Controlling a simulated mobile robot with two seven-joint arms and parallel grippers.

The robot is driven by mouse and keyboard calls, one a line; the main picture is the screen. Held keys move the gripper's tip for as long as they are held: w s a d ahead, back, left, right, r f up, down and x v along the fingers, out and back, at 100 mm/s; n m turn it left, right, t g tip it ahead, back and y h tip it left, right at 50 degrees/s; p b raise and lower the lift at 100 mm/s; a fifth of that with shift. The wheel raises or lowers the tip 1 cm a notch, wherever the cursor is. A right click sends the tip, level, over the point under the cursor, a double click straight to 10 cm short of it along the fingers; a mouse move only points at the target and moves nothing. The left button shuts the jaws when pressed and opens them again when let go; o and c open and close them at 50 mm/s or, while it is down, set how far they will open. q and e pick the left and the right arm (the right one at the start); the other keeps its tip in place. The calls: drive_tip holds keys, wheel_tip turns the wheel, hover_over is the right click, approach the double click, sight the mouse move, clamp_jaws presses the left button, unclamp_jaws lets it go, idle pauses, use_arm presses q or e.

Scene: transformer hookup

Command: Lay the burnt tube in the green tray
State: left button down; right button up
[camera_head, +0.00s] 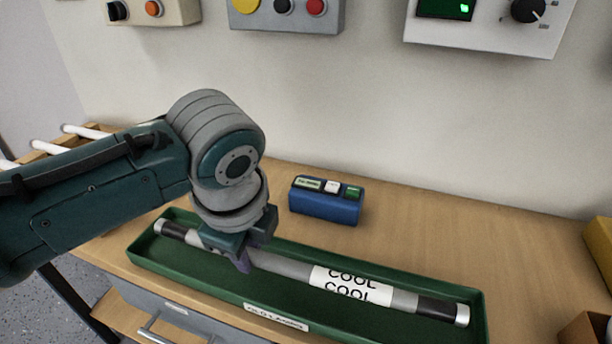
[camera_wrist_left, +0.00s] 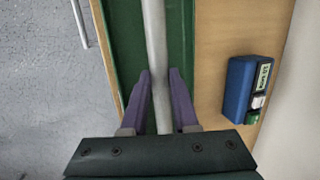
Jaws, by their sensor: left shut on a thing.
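The burnt tube (camera_head: 290,265) is a long grey tube with blackened ends, metal end caps and a white label reading COOL. It lies lengthwise within the outline of the green tray (camera_head: 190,283). I cannot tell whether it touches the tray floor. My left gripper (camera_head: 243,264) reaches down from above and is shut on the tube, left of its label. In the left wrist view the tube (camera_wrist_left: 154,30) runs between the two purple fingers (camera_wrist_left: 160,78), over the green tray (camera_wrist_left: 127,40). The gripper hides a short part of the tube. My right gripper is not in view.
A blue box (camera_head: 326,203) with small labelled blocks stands on the wooden table (camera_head: 420,225) behind the tray. White tubes (camera_head: 85,131) lie in a wooden rack at the left. Control boxes (camera_head: 285,14) hang on the wall. A yellow object (camera_head: 601,245) stands at the right edge.

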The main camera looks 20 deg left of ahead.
use_arm(q)
drive_tip(key=shift+f+b, duration=0.55)
drive_tip(key=shift+f, duration=0.5)
idle(0.4)
drive_tip(key=c, duration=0.6)
unclamp_jaws()
